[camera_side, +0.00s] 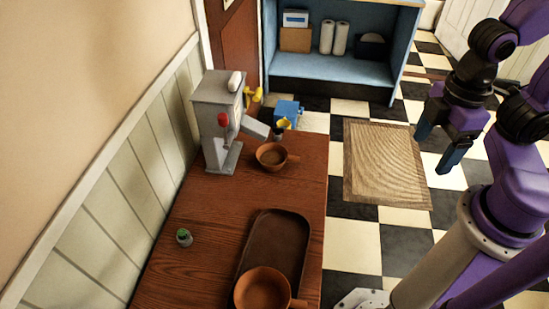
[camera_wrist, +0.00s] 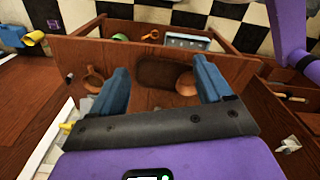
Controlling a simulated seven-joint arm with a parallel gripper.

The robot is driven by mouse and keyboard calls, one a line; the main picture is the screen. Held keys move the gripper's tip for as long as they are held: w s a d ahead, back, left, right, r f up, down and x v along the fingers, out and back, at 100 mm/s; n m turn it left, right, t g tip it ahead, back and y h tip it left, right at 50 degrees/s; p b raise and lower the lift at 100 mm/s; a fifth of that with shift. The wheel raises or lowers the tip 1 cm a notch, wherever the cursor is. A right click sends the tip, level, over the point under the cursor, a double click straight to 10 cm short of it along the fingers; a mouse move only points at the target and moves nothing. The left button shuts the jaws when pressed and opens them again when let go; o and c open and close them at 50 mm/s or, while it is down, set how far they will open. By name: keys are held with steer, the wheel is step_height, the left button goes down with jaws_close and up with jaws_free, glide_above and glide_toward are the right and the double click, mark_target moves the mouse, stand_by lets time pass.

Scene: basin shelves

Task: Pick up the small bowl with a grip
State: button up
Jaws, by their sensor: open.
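Two brown bowls with side handles are on the wooden table. The one near the grey dispenser (camera_side: 272,156) looks smaller in the side view, though it is farther from that camera. It also shows left of my fingers in the wrist view (camera_wrist: 93,80). The other bowl (camera_side: 263,290) sits at the near end of a dark tray (camera_side: 249,244). In the wrist view this bowl (camera_wrist: 186,84) is partly hidden by the right finger. My gripper (camera_side: 433,150) is open and empty, in the air right of the table, apart from both bowls.
A grey dispenser (camera_side: 214,120) with a red knob stands behind the far bowl, near the wall. A small green-topped object (camera_side: 184,237) is on the table's left side. A blue shelf unit (camera_side: 330,66) stands at the back. A mat (camera_side: 386,165) lies on the checkered floor.

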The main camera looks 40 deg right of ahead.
stand_by(0.4)
steer(key=c, duration=0.7)
steer(key=m+t, duration=0.4)
steer(key=m, duration=2.4)
glide_above(284, 161)
steer(key=s+d, duration=0.2)
steer(key=s, duration=0.4)
step_height(284, 161, down, 23)
steer(key=shift+y, duration=0.4)
steer(key=x, duration=1.7)
steer(key=shift+w+a, duration=0.15)
